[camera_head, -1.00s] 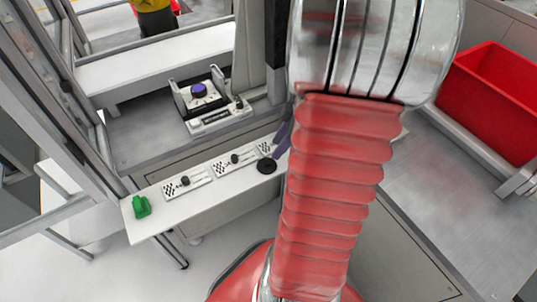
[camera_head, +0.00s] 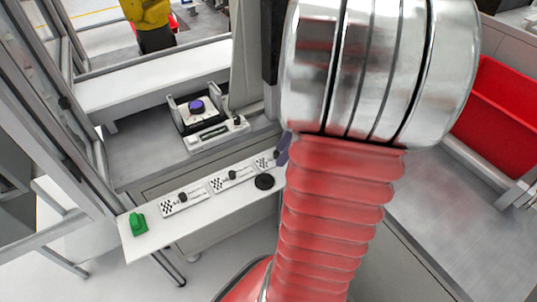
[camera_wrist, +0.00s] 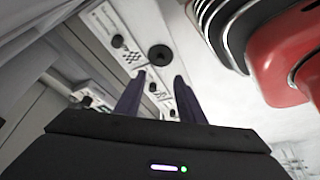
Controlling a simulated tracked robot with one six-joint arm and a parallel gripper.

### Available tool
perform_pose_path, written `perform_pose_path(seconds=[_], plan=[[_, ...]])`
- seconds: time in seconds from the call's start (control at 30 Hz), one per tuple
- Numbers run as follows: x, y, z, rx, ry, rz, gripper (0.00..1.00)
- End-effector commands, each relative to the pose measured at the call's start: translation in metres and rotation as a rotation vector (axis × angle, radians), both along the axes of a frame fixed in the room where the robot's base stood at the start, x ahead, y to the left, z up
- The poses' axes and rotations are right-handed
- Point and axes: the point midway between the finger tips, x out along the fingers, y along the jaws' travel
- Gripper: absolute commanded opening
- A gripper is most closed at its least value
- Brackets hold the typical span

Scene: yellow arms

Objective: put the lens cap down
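A round black disc, which looks like the lens cap (camera_head: 264,182), lies on the narrow white shelf (camera_head: 205,222) near its right end. It also shows in the wrist view (camera_wrist: 158,52), beyond my fingertips and apart from them. My gripper (camera_wrist: 160,76) is open, with its two dark purple fingers spread and nothing visible between them. In the head view only part of a purple finger (camera_head: 283,150) shows beside my red arm sleeve, which hides the rest of the gripper.
Several checkered cards with black knobs (camera_head: 232,176) lie along the shelf. A green object (camera_head: 138,224) is at its left end. A device with a purple knob (camera_head: 197,107) stands behind. A red bin (camera_head: 495,110) is at the right, and a grey frame (camera_head: 75,120) at the left.

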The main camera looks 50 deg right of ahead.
Motion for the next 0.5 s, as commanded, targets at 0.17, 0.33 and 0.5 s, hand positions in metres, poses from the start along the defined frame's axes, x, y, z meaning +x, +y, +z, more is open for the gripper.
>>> perform_pose_path(seconds=[0.17,0.33,0.5], plan=[[0.000,0.000,0.000,-0.001,0.001,0.000,0.35],[0.007,0.013,0.007,-0.007,0.016,-0.014,0.35],[0.021,0.047,0.025,-0.028,0.055,-0.068,0.35]])
